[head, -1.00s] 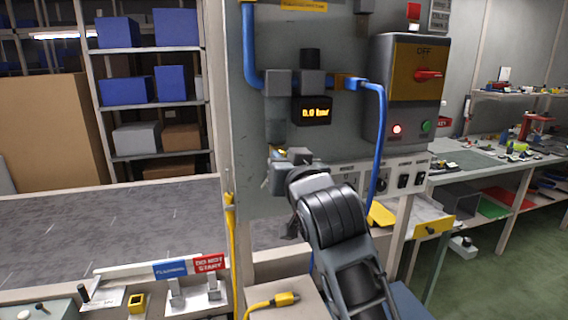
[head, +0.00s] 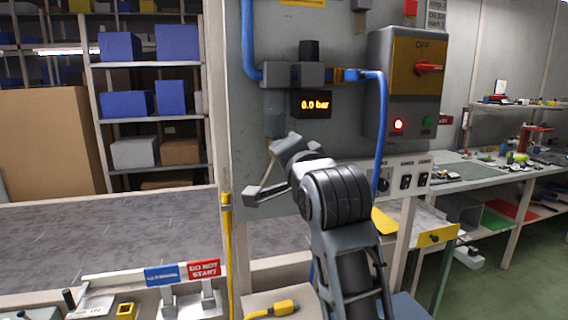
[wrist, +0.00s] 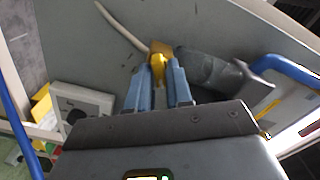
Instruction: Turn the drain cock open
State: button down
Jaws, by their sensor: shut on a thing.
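The drain cock shows in the wrist view as a brass body (wrist: 160,47) with a yellow handle (wrist: 157,65). A pale bent tube (wrist: 122,26) runs from it. My gripper (wrist: 158,80) has its two blue fingers shut on the yellow handle. In the head view my gripper (head: 283,146) is tilted just below the grey air filter bowl (head: 275,118) on the panel, and it hides the cock there. The pale tube (head: 266,172) shows beside it. I cannot tell the handle's exact angle.
The pressure display (head: 314,105) reads 0.0 bar. A blue hose (head: 382,120) hangs close right of my wrist. A switch box (head: 404,85) with a red OFF handle is further right. The conveyor (head: 110,235) lies at the left.

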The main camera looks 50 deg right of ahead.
jog(key=m+b, duration=0.1)
jog(key=m, duration=0.2)
jog(key=m+b, duration=0.2)
jog(key=shift+f+m, duration=0.2)
jog(key=shift+m, duration=0.2)
jog(key=shift+b, duration=0.35)
jog(key=c, duration=1.2)
grip_release()
jog(key=shift+o, duration=0.2)
jog(key=shift+s, duration=0.1)
jog(key=s+p, duration=0.1)
jog(key=s+a+p, duration=0.1)
jog(key=p, duration=0.1)
jog(key=shift+s+a+r+m, duration=0.15)
jog(key=shift+a+r+m, duration=0.15)
jog(key=shift+s+a+p, duration=0.1)
jog(key=shift+a+p, duration=0.05)
jog(key=shift+p, duration=0.95)
